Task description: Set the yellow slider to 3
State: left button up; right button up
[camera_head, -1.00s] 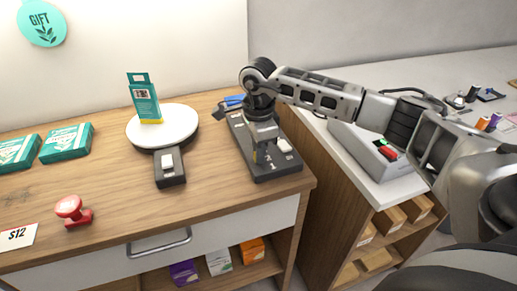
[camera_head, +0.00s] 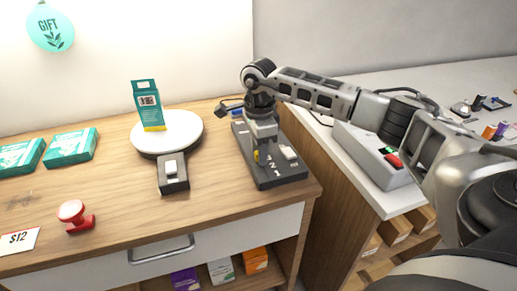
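A dark slider panel (camera_head: 277,180) lies near the right edge of the wooden counter, with light numerals 1 and 2 readable and part of another mark above them. The yellow slider (camera_head: 257,156) shows on its left side, just below my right gripper (camera_head: 261,134). My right gripper points down over the panel and hides its middle part. Whether its fingers touch or hold the yellow slider, and whether they are open, I cannot tell. The slider's exact setting is also unclear. My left gripper is out of view.
A white block (camera_head: 289,152) sits on the panel's right side. Left of the panel stands a round white scale (camera_head: 185,136) with a teal box (camera_head: 148,106) on it. A red stamp (camera_head: 76,214) is at front left. A grey device (camera_head: 372,160) stands on the right counter.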

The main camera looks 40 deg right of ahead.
notch_tip(320, 180, up, 16)
jog(key=b, duration=0.1)
dwell(0.5)
dwell(0.4)
